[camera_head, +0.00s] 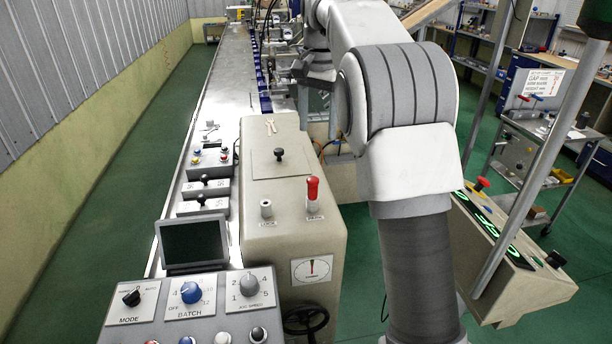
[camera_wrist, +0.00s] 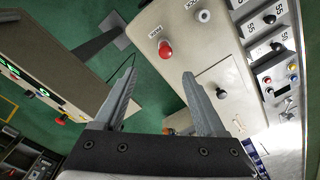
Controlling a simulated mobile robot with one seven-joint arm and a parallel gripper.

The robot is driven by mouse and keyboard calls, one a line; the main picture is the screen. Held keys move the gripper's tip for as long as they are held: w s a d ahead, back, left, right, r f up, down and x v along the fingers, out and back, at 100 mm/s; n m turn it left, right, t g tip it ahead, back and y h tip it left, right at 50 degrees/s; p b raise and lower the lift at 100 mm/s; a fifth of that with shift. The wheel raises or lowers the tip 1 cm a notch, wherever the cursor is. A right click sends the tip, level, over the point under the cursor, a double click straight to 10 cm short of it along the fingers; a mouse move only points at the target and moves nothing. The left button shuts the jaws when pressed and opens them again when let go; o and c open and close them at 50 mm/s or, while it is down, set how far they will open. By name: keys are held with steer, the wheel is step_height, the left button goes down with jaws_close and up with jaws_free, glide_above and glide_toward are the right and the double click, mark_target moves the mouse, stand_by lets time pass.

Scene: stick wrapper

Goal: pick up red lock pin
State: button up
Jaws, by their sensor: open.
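The red lock pin (camera_head: 312,188) stands upright in a holder on the right front of the beige machine top (camera_head: 285,230), above a small label. In the wrist view the red pin (camera_wrist: 165,49) shows from above, near the machine's edge. An empty-looking grey socket (camera_head: 266,208), labelled LOCK, stands to its left; it also shows in the wrist view (camera_wrist: 203,15). My gripper (camera_wrist: 158,70) is open and empty. In the wrist view, the pin appears just beyond the gap between the fingertips, apart from both fingers.
A black knob (camera_head: 280,153) on a plate and a pale wrench-like tool (camera_head: 270,126) are farther back on the machine top. A control panel (camera_head: 190,305) with dials and a dark screen (camera_head: 193,242) stand at the front left. A green-lit console (camera_head: 510,245) is at the right.

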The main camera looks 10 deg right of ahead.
mark_target(313, 178)
steer(key=f, duration=0.4)
steer(key=w+f, duration=0.1)
steer(key=f, duration=0.3)
steer(key=f+b, duration=0.1)
steer(key=f, duration=0.3)
steer(key=shift+w+a+f, duration=0.15)
steer(key=shift+w, duration=0.1)
steer(key=shift+w+f, duration=0.15)
steer(key=shift+f, duration=1.35)
steer(key=shift+w+f, duration=0.15)
steer(key=shift+f, duration=1.3)
steer(key=shift+c, duration=0.3)
jaws_close()
